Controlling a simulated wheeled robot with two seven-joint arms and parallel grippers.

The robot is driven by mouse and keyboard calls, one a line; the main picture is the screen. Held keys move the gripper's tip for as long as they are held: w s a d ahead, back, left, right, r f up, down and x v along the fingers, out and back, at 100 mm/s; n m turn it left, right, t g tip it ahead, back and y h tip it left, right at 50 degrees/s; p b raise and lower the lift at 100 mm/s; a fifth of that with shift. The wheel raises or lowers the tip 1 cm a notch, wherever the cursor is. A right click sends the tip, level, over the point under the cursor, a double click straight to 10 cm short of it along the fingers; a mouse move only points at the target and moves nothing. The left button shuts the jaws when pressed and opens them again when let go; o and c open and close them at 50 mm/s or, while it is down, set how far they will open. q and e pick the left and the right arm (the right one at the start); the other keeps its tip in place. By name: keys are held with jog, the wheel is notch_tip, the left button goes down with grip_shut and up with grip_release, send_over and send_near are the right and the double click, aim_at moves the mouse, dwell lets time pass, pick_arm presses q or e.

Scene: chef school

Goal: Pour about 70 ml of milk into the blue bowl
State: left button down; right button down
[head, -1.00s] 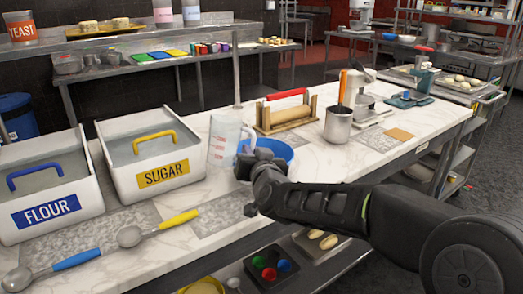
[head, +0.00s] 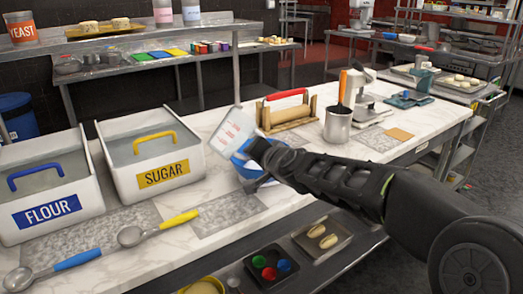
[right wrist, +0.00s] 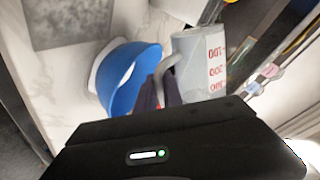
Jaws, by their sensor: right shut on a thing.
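A clear measuring jug (head: 229,133) with red markings is tilted above the counter in the head view; it also shows in the right wrist view (right wrist: 203,58). My right gripper (head: 256,155) is shut on the jug, on its handle side. The blue bowl (head: 240,161) is on the counter below the jug, partly hidden by the jug and my gripper. In the right wrist view, the bowl (right wrist: 125,82) lies just left of the jug. I cannot make out any milk stream or the level in the bowl. My left gripper is not in view.
The sugar bin (head: 155,160) and flour bin (head: 45,190) stand to the left. Spoons with yellow (head: 180,219) and blue (head: 77,260) handles lie in front.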

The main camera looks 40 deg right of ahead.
jog(key=shift+f+b, duration=0.2)
jog(key=shift+b, duration=0.1)
jog(key=shift+a+f+m+y, duration=0.1)
jog(key=shift+a+m+y, duration=0.2)
jog(key=shift+m, duration=0.2)
jog(key=shift+f+y, duration=0.1)
jog(key=shift+y, duration=0.2)
jog(key=shift+a+f+m+y+b, duration=0.1)
jog(key=shift+f+m+y+b, duration=0.1)
jog(key=shift+m+y+b, duration=0.25)
dwell(0.4)
jog(key=shift+d+r+m, duration=0.25)
jog(key=shift+d+m, duration=0.2)
dwell(0.4)
jog(key=shift+a+y, duration=0.25)
jog(key=shift+a, duration=0.05)
jog(key=shift+d+r+p, duration=0.15)
jog(key=shift+p, duration=0.15)
dwell(0.5)
